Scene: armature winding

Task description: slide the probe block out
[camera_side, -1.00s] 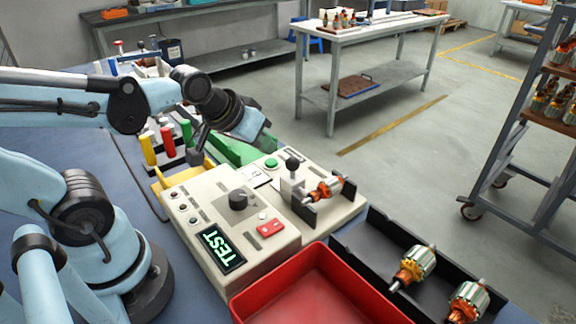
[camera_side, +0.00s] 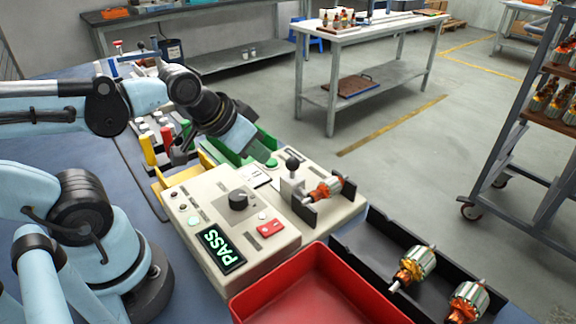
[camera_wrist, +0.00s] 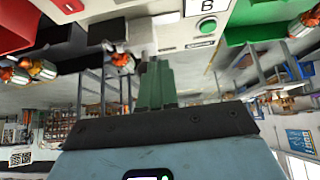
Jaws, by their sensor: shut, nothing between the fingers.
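The probe block (camera_side: 291,187) is a pale block with a black ball knob (camera_side: 292,163) on top. It stands on the cream tester (camera_side: 335,205), close beside the copper-wound armature (camera_side: 325,190), which lies across the black supports. The armature also shows in the wrist view (camera_wrist: 121,60). My gripper (camera_side: 266,157) is shut and empty, with its green fingers near the green button (camera_side: 271,163), left of the knob and apart from it. The shut fingers show in the wrist view (camera_wrist: 155,70). Whether the fingertips touch the button is unclear.
The tester display (camera_side: 221,248) reads PASS. A red bin (camera_side: 310,290) stands in front, and a black tray (camera_side: 365,240) with two armatures lies to the right. A green bin (camera_side: 215,150) and a yellow bin (camera_side: 165,185) sit behind the tester. A dial (camera_side: 238,200) rises from the panel.

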